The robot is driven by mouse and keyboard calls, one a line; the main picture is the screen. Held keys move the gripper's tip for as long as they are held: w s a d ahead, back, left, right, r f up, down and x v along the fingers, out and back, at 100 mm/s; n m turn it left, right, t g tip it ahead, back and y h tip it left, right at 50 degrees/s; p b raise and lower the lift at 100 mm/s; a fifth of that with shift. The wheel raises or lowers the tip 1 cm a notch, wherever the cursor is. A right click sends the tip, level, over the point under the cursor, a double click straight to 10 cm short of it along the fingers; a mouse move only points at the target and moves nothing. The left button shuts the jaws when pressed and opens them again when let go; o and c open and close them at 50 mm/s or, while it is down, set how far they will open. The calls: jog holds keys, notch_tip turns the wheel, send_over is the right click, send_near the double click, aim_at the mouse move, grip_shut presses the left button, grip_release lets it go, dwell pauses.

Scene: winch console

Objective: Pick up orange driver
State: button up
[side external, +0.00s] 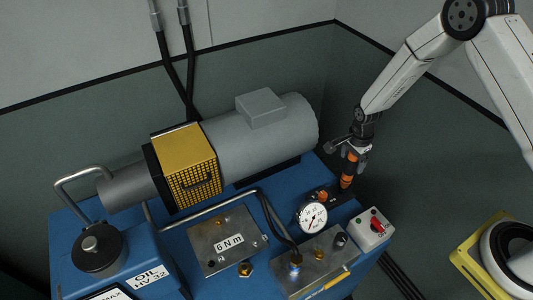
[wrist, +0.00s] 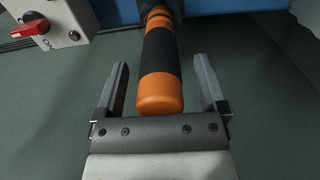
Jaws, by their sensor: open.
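The orange driver (side external: 349,168) has an orange handle with black grip bands. In the side view it stands roughly upright, its lower end at a dark holder (side external: 340,195) on the blue console's right edge. My gripper (side external: 352,166) is around the upper part of the handle, pointing down. In the wrist view the orange driver (wrist: 160,62) lies between the two fingers of my gripper (wrist: 160,84), with a visible gap on both sides. The jaws are open and hold nothing. The driver's tip is hidden.
A pressure gauge (side external: 312,217) stands just left of the driver. A switch box with a red knob (side external: 377,223) is in front to the right. A grey motor (side external: 260,140) lies behind to the left. Free floor lies right of the console.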

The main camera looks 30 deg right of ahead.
dwell(0.4)
grip_shut()
jog(key=shift+r, duration=0.25)
jog(key=shift+r, duration=4.8)
jog(key=c, duration=0.9)
grip_release()
grip_shut()
